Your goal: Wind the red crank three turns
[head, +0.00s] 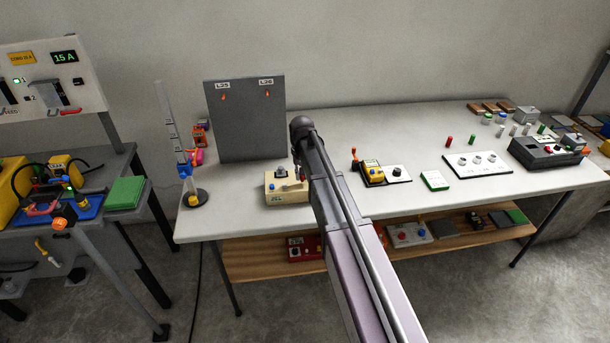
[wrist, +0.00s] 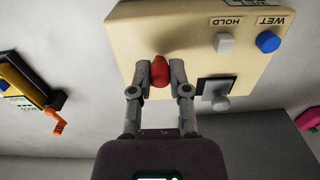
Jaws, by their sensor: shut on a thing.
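A cream box (head: 287,196) stands on the grey table and fills the top of the wrist view (wrist: 190,20). My gripper (wrist: 160,73) is closed around a small red knob (wrist: 160,70) at the box's edge, with one finger on each side of it. I cannot tell whether this knob is part of a crank, since the fingers hide its sides and base. An orange-red crank handle (wrist: 56,122) shows on a yellow device at the left of the wrist view, apart from my gripper. It also shows in the head view (head: 355,153).
The box also has a white button marked HOLD (wrist: 224,42), a blue button marked WET (wrist: 268,41) and a grey lever-like part (wrist: 219,98). A grey panel (head: 244,115) stands behind it. A scale stand (head: 193,195) is to its left. The table's front middle is bare.

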